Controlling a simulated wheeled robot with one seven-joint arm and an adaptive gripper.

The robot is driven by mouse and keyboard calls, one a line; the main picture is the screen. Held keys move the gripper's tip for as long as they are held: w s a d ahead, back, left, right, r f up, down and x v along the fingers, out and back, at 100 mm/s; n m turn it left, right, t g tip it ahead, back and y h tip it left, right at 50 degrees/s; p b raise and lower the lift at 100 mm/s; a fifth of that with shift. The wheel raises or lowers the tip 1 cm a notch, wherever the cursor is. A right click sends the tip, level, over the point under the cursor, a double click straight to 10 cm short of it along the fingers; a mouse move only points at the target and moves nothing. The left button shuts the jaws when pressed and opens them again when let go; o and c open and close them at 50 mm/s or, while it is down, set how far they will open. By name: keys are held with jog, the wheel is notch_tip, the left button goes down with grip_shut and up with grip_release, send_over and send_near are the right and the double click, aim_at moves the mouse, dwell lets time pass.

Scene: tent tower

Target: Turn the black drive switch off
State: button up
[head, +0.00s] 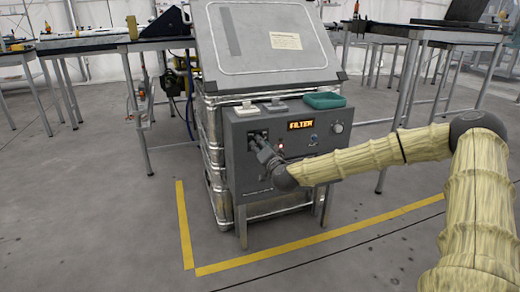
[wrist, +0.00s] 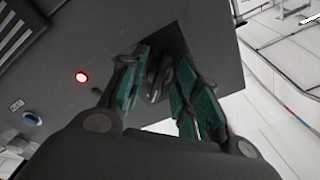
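The grey control box (head: 240,165) has an orange display reading FILTER (head: 301,124) on its front. My gripper (head: 261,146) is at the left part of this panel and covers much of what is there. In the wrist view my gripper (wrist: 163,62) has its green-padded fingers apart, one on each side of a small dark grey part (wrist: 155,85) on the panel. This part looks like the black drive switch, but its shape and position are hard to make out in shadow. I cannot tell whether the fingers touch it.
A red light (wrist: 82,77) and a blue button (wrist: 32,118) are on the panel beside my gripper. A green tray (head: 324,100) lies on top of the box. Yellow floor lines (head: 270,257) run around it. Tables (head: 90,42) stand behind; the front floor is clear.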

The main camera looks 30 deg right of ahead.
jog(key=shift+w+d, duration=0.15)
jog(key=shift+w, duration=0.35)
jog(key=c, duration=0.6)
jog(key=shift+c, duration=0.2)
